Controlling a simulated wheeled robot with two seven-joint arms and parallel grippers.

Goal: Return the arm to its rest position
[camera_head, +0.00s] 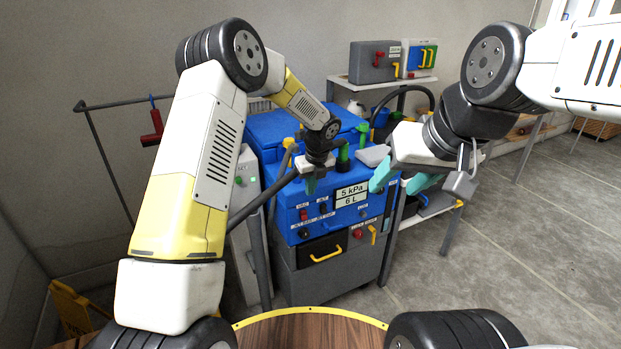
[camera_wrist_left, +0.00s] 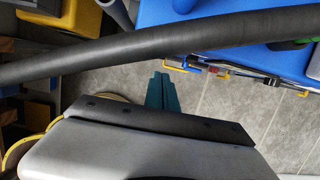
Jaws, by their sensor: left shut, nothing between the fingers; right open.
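My left arm reaches forward from the lower left in the head view. Its gripper (camera_head: 311,185) is shut and empty, with teal fingers pointing down in front of the blue machine (camera_head: 285,205). The shut fingers also show in the left wrist view (camera_wrist_left: 163,90), over the grey floor. My right gripper (camera_head: 404,180) is open and empty, at the right front side of the machine. The machine has a "5 kPa / 6 L" label, knobs and a yellow-handled drawer.
A dark hose (camera_wrist_left: 160,42) crosses the left wrist view close to my fingers. A shelf (camera_head: 350,82) behind holds grey and coloured boxes. A red item (camera_head: 152,140) hangs on a rail at left. The tiled floor (camera_head: 520,250) at right is clear.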

